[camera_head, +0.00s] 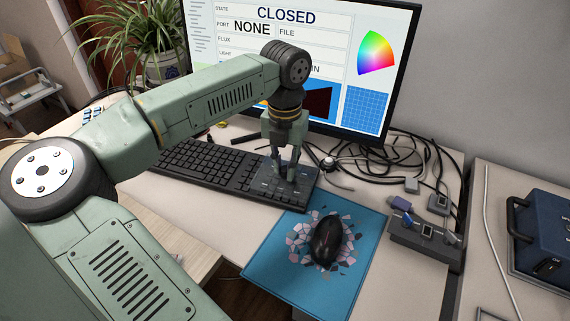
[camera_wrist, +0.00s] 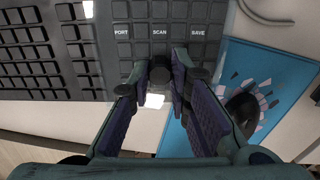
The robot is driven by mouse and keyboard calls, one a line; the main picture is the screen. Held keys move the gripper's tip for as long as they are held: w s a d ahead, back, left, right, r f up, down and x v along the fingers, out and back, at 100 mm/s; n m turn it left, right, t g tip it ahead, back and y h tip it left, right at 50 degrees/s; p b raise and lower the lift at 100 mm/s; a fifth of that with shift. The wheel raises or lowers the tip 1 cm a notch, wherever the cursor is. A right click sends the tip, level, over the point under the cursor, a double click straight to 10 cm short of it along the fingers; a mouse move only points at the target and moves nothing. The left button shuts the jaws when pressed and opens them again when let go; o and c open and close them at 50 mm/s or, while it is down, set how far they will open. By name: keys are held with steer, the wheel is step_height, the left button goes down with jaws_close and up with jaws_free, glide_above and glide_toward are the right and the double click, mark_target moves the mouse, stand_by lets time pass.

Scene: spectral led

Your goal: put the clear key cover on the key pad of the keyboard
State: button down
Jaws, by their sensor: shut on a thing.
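The black keyboard (camera_head: 200,163) lies on the desk below the monitor. Its key pad (camera_head: 268,190) is at the right end; in the wrist view the keys of this pad (camera_wrist: 160,33) read PORT, SCAN and SAVE. My gripper (camera_head: 284,174) points down over the key pad.
A blue mouse pad (camera_head: 262,262) with a black mouse (camera_head: 327,240) lies at the desk's front right. The monitor (camera_head: 330,70) stands behind my arm. Cables and a dark hub (camera_head: 425,238) lie to the right. A blue case (camera_head: 545,240) is at far right.

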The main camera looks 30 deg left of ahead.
mark_target(285, 168)
steer(key=c, duration=1.5)
jaws_free()
steer(key=shift+f, duration=0.1)
step_height(285, 168, up, 12)
steer(key=p, duration=0.7)
